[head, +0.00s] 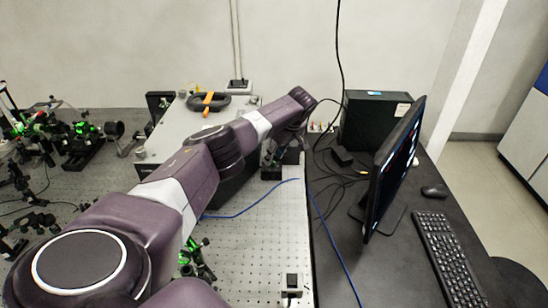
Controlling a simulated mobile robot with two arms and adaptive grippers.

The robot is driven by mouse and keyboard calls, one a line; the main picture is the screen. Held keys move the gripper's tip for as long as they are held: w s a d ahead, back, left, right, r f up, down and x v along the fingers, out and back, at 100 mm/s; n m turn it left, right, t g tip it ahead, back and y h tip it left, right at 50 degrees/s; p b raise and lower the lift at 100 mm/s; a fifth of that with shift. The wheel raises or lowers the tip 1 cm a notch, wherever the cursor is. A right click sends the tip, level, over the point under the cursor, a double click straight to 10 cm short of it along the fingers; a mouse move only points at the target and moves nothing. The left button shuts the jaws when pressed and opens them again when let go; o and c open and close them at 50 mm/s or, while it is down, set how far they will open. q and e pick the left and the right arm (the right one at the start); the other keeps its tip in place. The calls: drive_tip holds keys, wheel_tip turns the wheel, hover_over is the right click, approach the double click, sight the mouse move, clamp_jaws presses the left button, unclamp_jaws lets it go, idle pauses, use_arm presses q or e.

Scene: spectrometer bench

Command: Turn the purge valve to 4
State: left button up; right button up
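My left arm reaches from the lower left across the bench, and its wrist bends down at the right end of the large grey instrument box (165,137). My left gripper (272,160) is small and dark there, close to the box's right side. I cannot make out whether its fingers are open or shut, or whether it touches anything. I cannot pick out the purge valve or its number marks; my arm covers much of the box's front. My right gripper is not in view.
Optics with green parts (82,137) crowd the perforated bench's left side. A black coil with an orange strap (208,101) lies on the box. A monitor (392,170), keyboard (448,258), mouse (434,191) and black computer case (372,122) stand right. A blue cable (250,207) crosses the bench.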

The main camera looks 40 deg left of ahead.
sight(273, 164)
use_arm(q)
drive_tip(key=shift+w+a+f, duration=0.15)
drive_tip(key=shift+f, duration=0.4)
drive_tip(key=shift+w+a+f, duration=0.15)
drive_tip(key=shift+f, duration=0.35)
drive_tip(key=shift+w+a+f, duration=0.1)
drive_tip(key=shift+w+f, duration=0.05)
drive_tip(key=shift+f, duration=0.15)
drive_tip(key=c, duration=0.7)
clamp_jaws()
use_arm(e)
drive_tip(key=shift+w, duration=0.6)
